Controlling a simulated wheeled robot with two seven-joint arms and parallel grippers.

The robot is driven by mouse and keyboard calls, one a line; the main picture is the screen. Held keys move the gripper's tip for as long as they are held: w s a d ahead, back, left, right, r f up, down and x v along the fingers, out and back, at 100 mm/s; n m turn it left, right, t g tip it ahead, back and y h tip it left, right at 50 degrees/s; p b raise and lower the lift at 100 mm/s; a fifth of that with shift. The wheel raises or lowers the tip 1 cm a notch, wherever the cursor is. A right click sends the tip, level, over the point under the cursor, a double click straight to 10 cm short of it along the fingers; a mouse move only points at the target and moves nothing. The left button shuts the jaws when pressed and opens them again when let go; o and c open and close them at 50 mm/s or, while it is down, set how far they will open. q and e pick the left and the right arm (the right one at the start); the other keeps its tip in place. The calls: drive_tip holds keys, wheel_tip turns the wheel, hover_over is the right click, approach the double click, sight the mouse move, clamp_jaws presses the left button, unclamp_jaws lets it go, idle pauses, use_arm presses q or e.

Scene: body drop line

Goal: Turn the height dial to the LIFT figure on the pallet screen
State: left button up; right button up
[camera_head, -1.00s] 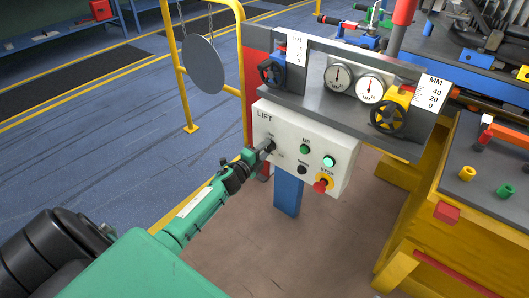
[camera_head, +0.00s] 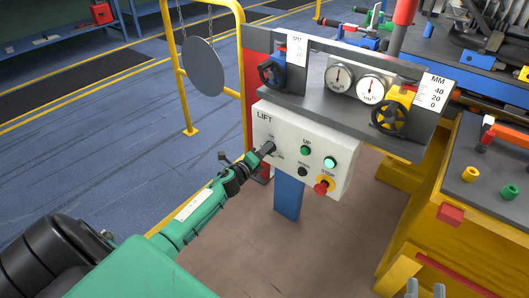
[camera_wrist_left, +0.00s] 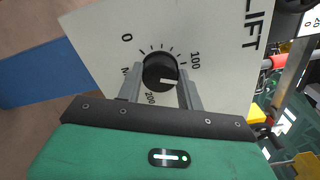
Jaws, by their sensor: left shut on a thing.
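The black height dial (camera_wrist_left: 160,72) sits on the white LIFT panel (camera_wrist_left: 95,22). In the left wrist view its white pointer mark lies between the printed 100 and 200. My left gripper (camera_wrist_left: 161,88) is shut on the dial, one finger on each side. In the head view my left gripper (camera_head: 266,149) reaches the left part of the LIFT panel (camera_head: 335,180) and hides most of the dial. My right gripper (camera_head: 425,290) shows only its two grey fingertips at the bottom edge, apart and empty. I cannot make out a pallet screen with a LIFT figure.
Beside the dial are a green UP button (camera_head: 305,150), a lit green button (camera_head: 330,162), a black knob (camera_head: 302,171) and a red stop button (camera_head: 321,186). Above are two gauges (camera_head: 370,88), a blue handwheel (camera_head: 271,70) and a yellow-black handwheel (camera_head: 390,115).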

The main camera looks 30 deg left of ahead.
use_arm(q)
drive_tip(key=shift+f, duration=0.1)
drive_tip(key=o, duration=1)
drive_tip(key=shift+s, duration=0.15)
drive_tip(key=s+a+p, duration=0.1)
drive_tip(key=s, duration=1.2)
drive_tip(key=shift+s+p, duration=0.3)
use_arm(e)
wheel_tip(320, 180, down, 7)
drive_tip(key=s+a+g, duration=0.2)
drive_tip(key=g, duration=0.2)
